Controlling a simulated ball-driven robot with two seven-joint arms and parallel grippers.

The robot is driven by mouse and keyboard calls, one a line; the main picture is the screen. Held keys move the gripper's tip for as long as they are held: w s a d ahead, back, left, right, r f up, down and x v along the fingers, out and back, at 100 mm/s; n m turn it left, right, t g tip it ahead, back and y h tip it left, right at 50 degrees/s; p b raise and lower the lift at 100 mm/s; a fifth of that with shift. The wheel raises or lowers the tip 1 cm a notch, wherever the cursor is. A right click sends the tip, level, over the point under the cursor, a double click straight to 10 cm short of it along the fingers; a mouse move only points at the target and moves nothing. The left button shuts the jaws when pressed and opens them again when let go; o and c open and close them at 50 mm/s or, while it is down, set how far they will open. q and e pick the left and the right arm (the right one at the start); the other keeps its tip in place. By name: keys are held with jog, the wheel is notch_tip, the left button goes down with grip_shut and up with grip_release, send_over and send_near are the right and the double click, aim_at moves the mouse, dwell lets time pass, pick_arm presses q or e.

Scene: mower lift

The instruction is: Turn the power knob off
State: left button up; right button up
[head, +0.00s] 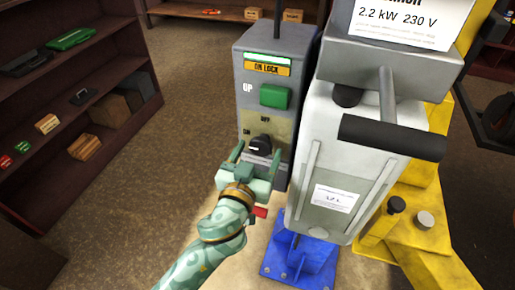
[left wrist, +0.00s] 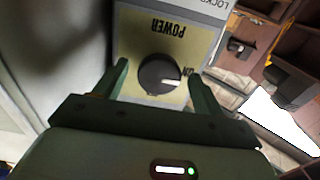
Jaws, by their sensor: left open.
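The black round power knob (head: 260,145) sits on a beige plate low on the front of the grey control box (head: 258,62), with ON and OFF lettering around it. The left wrist view shows the knob (left wrist: 159,73) close up, upside down, its white mark pointing to the side where ON is printed. My left gripper (head: 257,155) is open right in front of the knob. In the left wrist view its two fingers (left wrist: 158,88) stand on either side of the knob, with gaps; I cannot tell how deep they reach. My right gripper is not in view.
A green UP button (head: 274,96) is above the knob. A pale grey motor unit (head: 340,150) with a black handle stands close to the right, above a blue base plate (head: 300,258). A yellow frame (head: 425,225) is farther right. A dark shelf (head: 75,85) stands left; floor between is clear.

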pick_arm(q)
jog(key=shift+s, duration=0.1)
jog(key=c, duration=1)
jog(key=shift+o, duration=0.2)
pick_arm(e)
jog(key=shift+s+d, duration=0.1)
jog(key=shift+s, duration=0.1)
